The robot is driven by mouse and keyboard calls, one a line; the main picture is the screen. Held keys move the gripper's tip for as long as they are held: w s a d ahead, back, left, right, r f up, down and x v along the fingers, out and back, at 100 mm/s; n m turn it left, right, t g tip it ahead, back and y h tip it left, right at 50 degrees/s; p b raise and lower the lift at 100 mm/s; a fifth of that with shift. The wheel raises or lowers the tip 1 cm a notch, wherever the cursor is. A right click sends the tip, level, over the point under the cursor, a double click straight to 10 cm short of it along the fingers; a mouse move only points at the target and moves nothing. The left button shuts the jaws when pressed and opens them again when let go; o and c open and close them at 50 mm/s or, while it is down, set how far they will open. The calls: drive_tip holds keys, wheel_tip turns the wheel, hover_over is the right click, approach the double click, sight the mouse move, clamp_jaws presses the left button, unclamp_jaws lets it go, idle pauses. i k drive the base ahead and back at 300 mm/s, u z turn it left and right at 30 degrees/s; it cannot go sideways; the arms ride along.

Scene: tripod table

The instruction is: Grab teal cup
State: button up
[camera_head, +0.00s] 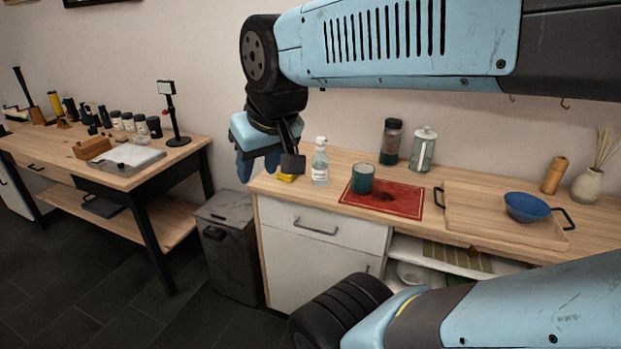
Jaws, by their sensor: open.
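The teal cup (362,179) stands upright on a red mat (408,203) on the wooden counter, near the mat's left side. My gripper (268,168) hangs at the counter's left end, left of the clear spray bottle and well apart from the cup. Its jaws are open and I see nothing held between them. Part of the gripper is hidden by its own dark wrist parts.
A spray bottle (320,166) stands between my gripper and the cup, with a yellow item (287,178) beside it. A dark jar (390,142) and a glass press (423,150) stand behind. A tray (480,222) with a blue bowl (527,207) lies right.

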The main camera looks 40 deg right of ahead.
sight(360, 181)
drive_tip(key=u, duration=0.5)
drive_tip(key=k, duration=1.7)
drive_tip(key=z, duration=0.75)
drive_tip(key=i, duration=1.2)
